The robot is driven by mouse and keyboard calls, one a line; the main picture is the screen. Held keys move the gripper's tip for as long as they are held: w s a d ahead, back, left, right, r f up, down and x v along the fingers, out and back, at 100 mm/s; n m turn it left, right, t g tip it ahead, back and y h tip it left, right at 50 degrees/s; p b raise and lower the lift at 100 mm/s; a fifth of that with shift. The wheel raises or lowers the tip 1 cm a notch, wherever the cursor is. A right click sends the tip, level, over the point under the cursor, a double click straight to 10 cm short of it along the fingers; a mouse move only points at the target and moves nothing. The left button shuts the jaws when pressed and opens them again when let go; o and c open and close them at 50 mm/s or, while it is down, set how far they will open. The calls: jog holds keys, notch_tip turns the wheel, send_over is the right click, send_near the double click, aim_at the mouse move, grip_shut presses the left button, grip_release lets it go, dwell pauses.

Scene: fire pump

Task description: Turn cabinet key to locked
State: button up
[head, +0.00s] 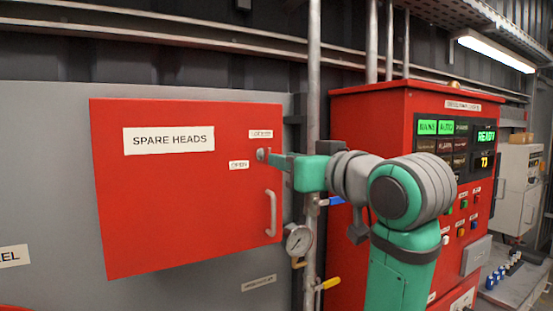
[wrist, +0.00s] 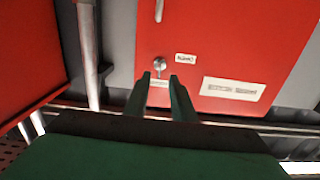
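The red cabinet (head: 180,210) marked "SPARE HEADS" hangs on a grey wall panel, with its door shut. Its small metal key (head: 262,154) sits near the door's right edge, below one small label and up and right of the "OPEN" label (head: 239,165). The upper label (head: 261,134) is too blurred to read surely. My gripper (head: 268,157) reaches the key from the right. In the wrist view, the fingers (wrist: 160,77) stand apart, and the key (wrist: 159,65) shows at the gap just beyond their tips. Contact and the key's exact turn angle cannot be told.
A vertical handle (head: 271,213) is on the door below the key. A gauge (head: 299,239) and a vertical pipe (head: 313,60) stand just right of the cabinet. A red control panel (head: 400,100) with lit displays stands behind my arm.

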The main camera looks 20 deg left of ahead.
jog(key=shift+v, duration=2.05)
